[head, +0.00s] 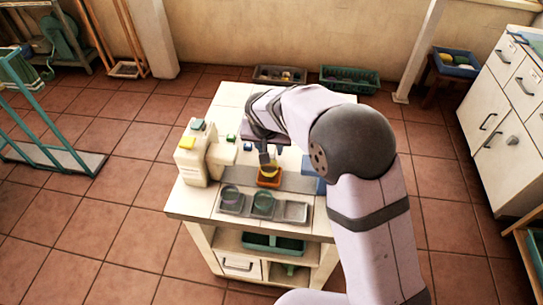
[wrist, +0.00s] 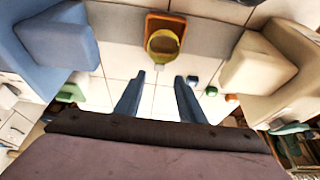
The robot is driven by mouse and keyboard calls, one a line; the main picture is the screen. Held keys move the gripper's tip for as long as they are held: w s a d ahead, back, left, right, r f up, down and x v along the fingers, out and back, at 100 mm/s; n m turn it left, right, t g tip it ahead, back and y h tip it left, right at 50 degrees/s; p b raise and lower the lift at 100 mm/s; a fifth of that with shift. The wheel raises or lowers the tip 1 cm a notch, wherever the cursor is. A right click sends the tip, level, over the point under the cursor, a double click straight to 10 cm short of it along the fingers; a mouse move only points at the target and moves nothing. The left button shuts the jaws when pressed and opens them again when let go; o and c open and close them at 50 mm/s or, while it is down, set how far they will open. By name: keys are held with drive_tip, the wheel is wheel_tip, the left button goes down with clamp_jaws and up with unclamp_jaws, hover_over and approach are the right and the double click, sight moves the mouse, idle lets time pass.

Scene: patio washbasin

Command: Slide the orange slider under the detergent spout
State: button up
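The orange slider (head: 262,183) sits on a grey track between two dispensers, with a yellow cup (head: 269,171) on it. In the wrist view the slider (wrist: 165,20) and cup (wrist: 162,43) are at the top centre. A cream dispenser (head: 190,163) with a spout stands left in the head view; its spout (wrist: 255,62) is right in the wrist view. A blue dispenser (head: 322,186) is opposite, mostly hidden by my arm; its spout (wrist: 68,38) shows at wrist left. Neither is legibly labelled. My gripper (wrist: 160,78) is open and empty, its fingers apart from the slider.
A grey tray at the table's front holds two green cups (head: 231,196) and an empty compartment (head: 292,212). Small green and orange pieces (wrist: 232,99) lie near the cream dispenser. White tabletop between my fingers is clear.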

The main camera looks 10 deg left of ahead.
sight(272, 157)
drive_tip(key=shift+p+x, duration=1.1)
drive_tip(key=shift+x, duration=2.55)
drive_tip(key=shift+d, duration=0.1)
clamp_jaws()
